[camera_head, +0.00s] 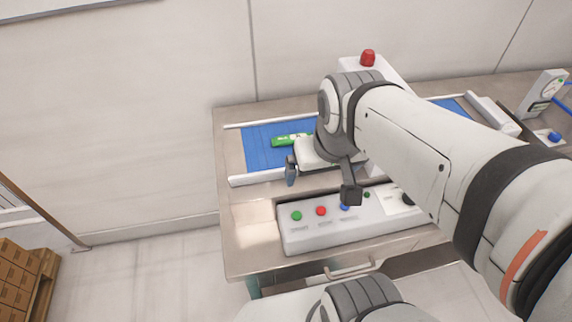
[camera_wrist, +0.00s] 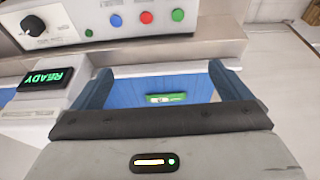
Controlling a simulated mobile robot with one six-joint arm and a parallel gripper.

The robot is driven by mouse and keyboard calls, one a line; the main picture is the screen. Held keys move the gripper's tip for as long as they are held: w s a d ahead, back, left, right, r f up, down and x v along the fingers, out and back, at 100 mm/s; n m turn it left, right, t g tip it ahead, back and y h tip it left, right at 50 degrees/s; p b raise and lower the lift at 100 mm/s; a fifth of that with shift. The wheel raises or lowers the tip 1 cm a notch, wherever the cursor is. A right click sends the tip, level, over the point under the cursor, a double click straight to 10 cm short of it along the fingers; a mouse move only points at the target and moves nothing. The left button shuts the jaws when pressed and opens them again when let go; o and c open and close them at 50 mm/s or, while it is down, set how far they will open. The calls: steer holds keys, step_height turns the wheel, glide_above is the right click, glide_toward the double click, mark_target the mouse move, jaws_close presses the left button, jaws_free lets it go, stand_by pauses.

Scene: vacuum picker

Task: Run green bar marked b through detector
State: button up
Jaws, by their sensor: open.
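A green bar (camera_head: 288,140) with small white markings lies flat on the blue belt (camera_head: 257,149) left of the detector; the markings are too small to read. It also shows in the wrist view (camera_wrist: 166,99), framed between the fingers. My gripper (camera_wrist: 163,78) is open and empty, with a finger on either side of the bar's place in the picture. In the head view one dark finger shows beside the near rail; I cannot tell its height. The white detector (camera_head: 350,65) has a red lamp on top and is mostly hidden behind my arm.
A control panel (camera_head: 300,238) with green, red and blue buttons and a dark knob stands along the table's front. White rails (camera_head: 262,177) edge the belt. More belt (camera_head: 453,106) shows right of the detector. A grey device (camera_head: 545,92) stands at the far right.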

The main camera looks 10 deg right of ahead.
jaws_close()
stand_by(0.9)
stand_by(0.6)
